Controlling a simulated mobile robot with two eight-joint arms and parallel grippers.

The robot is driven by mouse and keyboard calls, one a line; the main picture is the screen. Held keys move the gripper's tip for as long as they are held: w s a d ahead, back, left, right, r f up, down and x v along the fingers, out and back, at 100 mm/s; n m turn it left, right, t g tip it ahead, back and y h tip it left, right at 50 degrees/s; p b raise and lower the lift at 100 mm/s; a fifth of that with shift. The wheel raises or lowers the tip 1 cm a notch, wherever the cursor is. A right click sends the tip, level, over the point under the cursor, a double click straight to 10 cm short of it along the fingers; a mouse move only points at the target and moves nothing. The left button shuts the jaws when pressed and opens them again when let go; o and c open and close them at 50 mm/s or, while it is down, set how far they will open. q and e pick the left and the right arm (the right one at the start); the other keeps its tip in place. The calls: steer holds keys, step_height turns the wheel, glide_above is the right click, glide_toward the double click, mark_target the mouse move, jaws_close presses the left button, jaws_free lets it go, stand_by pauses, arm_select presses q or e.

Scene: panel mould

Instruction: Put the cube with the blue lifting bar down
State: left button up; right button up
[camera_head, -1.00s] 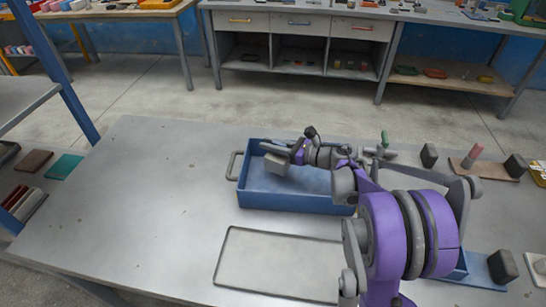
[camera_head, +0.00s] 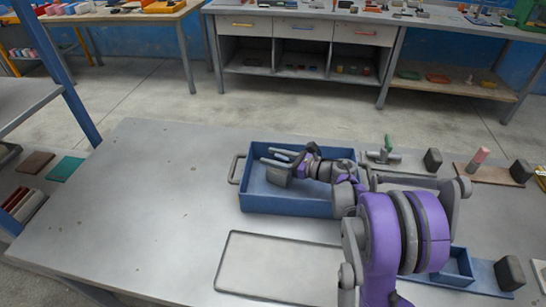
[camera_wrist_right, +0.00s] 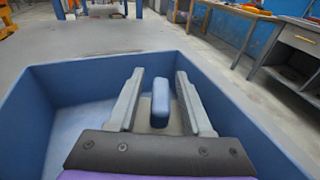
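The cube (camera_head: 277,176) is grey and sits inside the blue tray (camera_head: 290,208), near its left side. In the right wrist view, its blue lifting bar (camera_wrist_right: 160,102) stands between the two fingers of my right gripper (camera_wrist_right: 160,95). The fingers are apart, with a gap on each side of the bar. In the head view, my right gripper (camera_head: 275,157) reaches into the tray from the right, and its spread fingers are at the cube. The cube's lower part is partly hidden. My left gripper is not in view.
An empty rectangular outlined area (camera_head: 270,268) lies in front of the tray. A green-handled tool (camera_head: 387,148) and dark blocks (camera_head: 433,160) stand at the right. A smaller blue box (camera_head: 455,268) is at the front right. The table's left side is clear.

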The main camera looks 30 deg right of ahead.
steer(key=shift+r, duration=0.1)
steer(key=shift+s+d+r, duration=0.15)
steer(key=shift+s, duration=0.05)
steer(key=v, duration=1.1)
steer(key=shift+s+p, duration=0.25)
steer(key=shift+p, duration=0.1)
steer(key=shift+w+d, duration=0.1)
